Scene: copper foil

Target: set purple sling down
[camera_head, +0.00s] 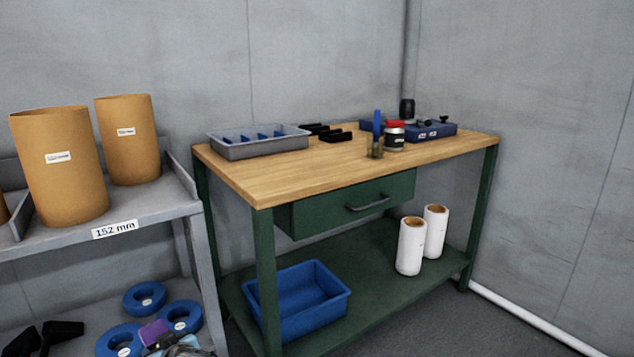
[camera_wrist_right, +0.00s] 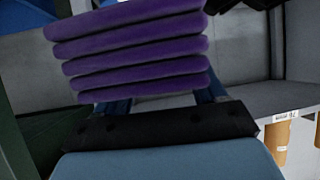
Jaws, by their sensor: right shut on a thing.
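The purple sling (camera_wrist_right: 135,50) is a folded stack of several layers in the right wrist view. My right gripper (camera_wrist_right: 160,105) is shut on it. In the head view a small part of the purple sling (camera_head: 153,333) shows at the lower left, in front of the blue rings, with my right gripper (camera_head: 162,345) at its lower right. The sling appears held up, but its height above anything below is unclear.
A grey shelf (camera_head: 150,205) holds brown cylinders (camera_head: 60,185); blue rings (camera_head: 145,299) lie below. The workbench (camera_head: 250,182) carries a grey divided tray (camera_head: 265,149), a blue case (camera_head: 437,132) and a jar (camera_head: 394,138). Its lower shelf holds a blue bin (camera_head: 295,318) and white rolls (camera_head: 411,252).

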